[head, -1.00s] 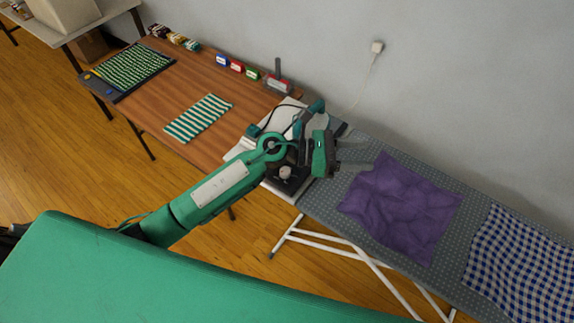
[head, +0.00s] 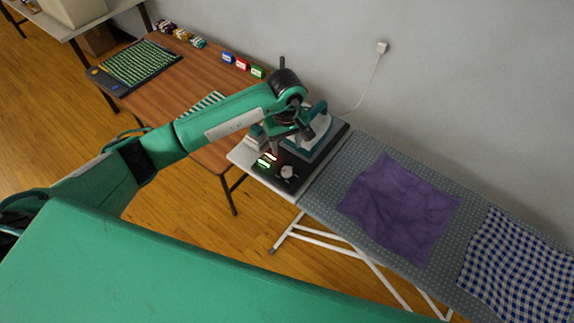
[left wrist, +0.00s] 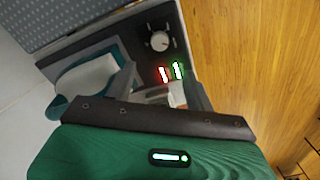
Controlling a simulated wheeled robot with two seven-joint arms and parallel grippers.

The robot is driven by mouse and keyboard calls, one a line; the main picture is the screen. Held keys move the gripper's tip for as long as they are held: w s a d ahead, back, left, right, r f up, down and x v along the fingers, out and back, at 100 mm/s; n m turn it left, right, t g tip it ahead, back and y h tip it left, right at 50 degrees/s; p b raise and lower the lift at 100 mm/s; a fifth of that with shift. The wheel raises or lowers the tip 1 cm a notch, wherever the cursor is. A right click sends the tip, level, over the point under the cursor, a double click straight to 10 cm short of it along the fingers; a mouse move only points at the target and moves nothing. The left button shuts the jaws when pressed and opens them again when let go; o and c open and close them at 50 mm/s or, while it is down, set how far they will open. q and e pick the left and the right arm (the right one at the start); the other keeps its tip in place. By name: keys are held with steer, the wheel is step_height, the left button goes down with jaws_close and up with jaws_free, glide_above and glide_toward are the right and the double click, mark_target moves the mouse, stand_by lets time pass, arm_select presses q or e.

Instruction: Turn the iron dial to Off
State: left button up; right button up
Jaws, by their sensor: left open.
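The iron dial (head: 288,171) is a pale round knob on the dark panel at the front of the iron station. It also shows in the left wrist view (left wrist: 159,41), near the top; its setting is too small to read. A red light and a green light glow beside it on the panel. The teal and white iron (head: 318,132) rests on the station behind the dial. My left gripper (head: 271,147) is open and points down above the station, to the left of the dial and apart from it. My right gripper is out of view.
The grey dotted ironing board (head: 340,165) carries a crumpled purple cloth (head: 400,209) and a blue checked cloth (head: 515,260). A brown table (head: 160,95) with a striped cloth and small coloured boxes stands at the left. A cord runs to the wall socket (head: 382,47).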

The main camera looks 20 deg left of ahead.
mark_target(287, 170)
arm_select(q)
step_height(287, 170, down, 10)
steer(key=p, duration=0.4)
steer(key=shift+d+f, duration=0.1)
steer(key=shift+f, duration=0.15)
steer(key=shift+f+p, duration=0.3)
steer(key=shift+f, duration=0.4)
steer(key=shift+c, duration=0.4)
